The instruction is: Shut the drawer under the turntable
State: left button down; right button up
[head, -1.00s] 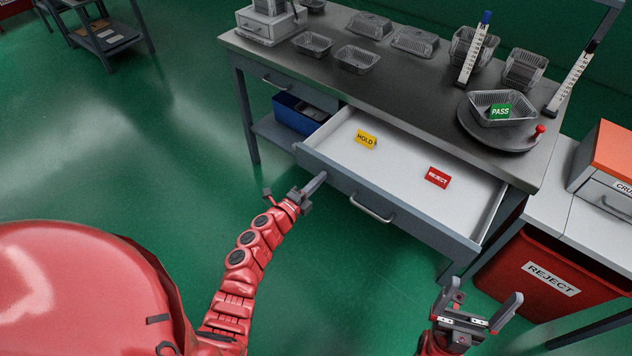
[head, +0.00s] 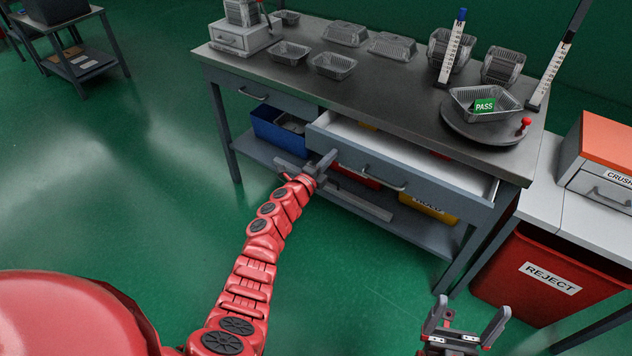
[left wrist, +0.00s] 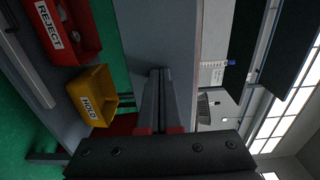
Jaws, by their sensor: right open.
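The grey drawer (head: 443,196) under the turntable (head: 465,130) stands partly open, its white inside showing as a narrow strip. The yellow and red cards inside are mostly hidden under the tabletop. My left gripper (head: 330,157) is at the left part of the drawer front, left of the bar handle (head: 385,184), and appears to touch it. In the left wrist view its fingers (left wrist: 160,72) lie together against a grey panel, with nothing seen between them. My right gripper (head: 466,317) is open and empty, low at the right, well away from the drawer.
A clear tray (head: 460,97) with a green PASS card stands on the turntable. Several clear trays and two upright gauges stand on the bench (head: 390,85). A blue bin (head: 266,128) and yellow bin (head: 428,207) sit on the shelf below. A red REJECT bin (head: 520,298) stands right.

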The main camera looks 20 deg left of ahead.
pick_arm(q)
jog(key=b, duration=1.3)
send_near(350, 135)
jog(key=w+d+r, duration=0.1)
jog(key=w+d, duration=0.1)
jog(key=w, duration=0.1)
jog(key=w+d+r, duration=0.1)
jog(key=w, duration=0.1)
jog(key=shift+w+d+r, duration=0.15)
jog(key=shift+d+r, duration=0.15)
jog(key=shift+d, duration=0.05)
jog(key=shift+w+r+b, duration=0.15)
jog(key=shift+w+b, duration=0.15)
jog(key=shift+b, duration=0.25)
jog(key=shift+d+r, duration=0.15)
jog(key=shift+r, duration=0.3)
